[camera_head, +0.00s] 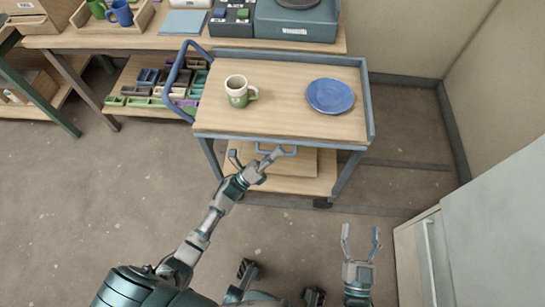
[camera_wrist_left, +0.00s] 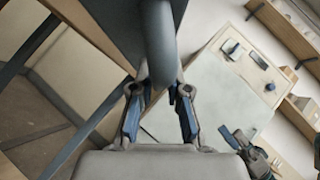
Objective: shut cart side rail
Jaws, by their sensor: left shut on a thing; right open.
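The cart (camera_head: 215,117) has a wooden top with a blue-grey rim standing up along its back and right sides. Its near long edge shows a low blue-grey side rail (camera_head: 225,136). A U-shaped grey handle (camera_head: 289,152) hangs out from that edge. My left gripper (camera_head: 268,160) is at this handle, shut on it, below the cart top's near edge. In the left wrist view, a grey bar (camera_wrist_left: 158,45) runs between the fingertips of my left gripper (camera_wrist_left: 160,88). My right gripper (camera_head: 360,240) is open and empty, low at the right, away from the cart.
A green-and-white mug (camera_head: 238,91) and a blue plate (camera_head: 330,96) stand on the cart top. A blue push handle (camera_head: 172,75) sticks out at the cart's left. A workbench (camera_head: 150,40) stands behind. A white cabinet (camera_head: 500,220) is at the right. Floor in front is clear.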

